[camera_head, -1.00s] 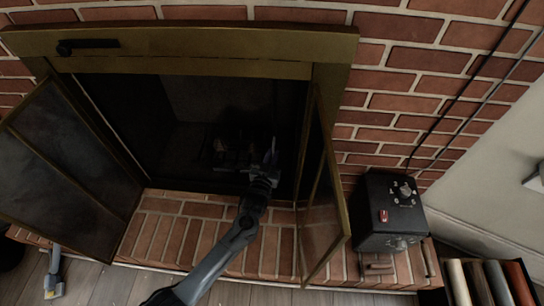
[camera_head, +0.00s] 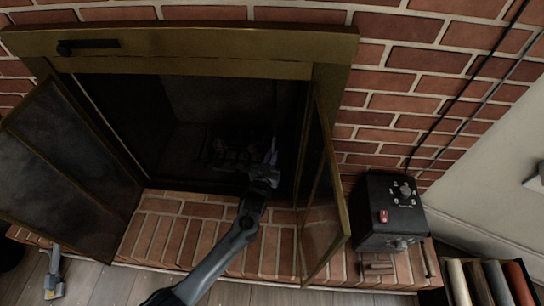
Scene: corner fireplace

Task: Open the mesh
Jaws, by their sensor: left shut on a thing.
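The fireplace opening (camera_head: 190,115) is dark inside, framed in dull brass. Its two framed doors stand swung outward: the left door (camera_head: 70,160) and the right door (camera_head: 322,215). The mesh (camera_head: 290,125) is very dark and hard to make out against the firebox. My left gripper (camera_head: 272,150) is at the right part of the opening, just left of the right door. It is shut on what appears to be the mesh; the darkness hides the exact contact. My right gripper is not in view.
A brick hearth (camera_head: 165,235) runs below the opening. A dim grate (camera_head: 228,150) sits inside. A black box with dials (camera_head: 388,212) stands on the hearth at right, near several books (camera_head: 490,283). Wooden floor (camera_head: 110,285) lies in front.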

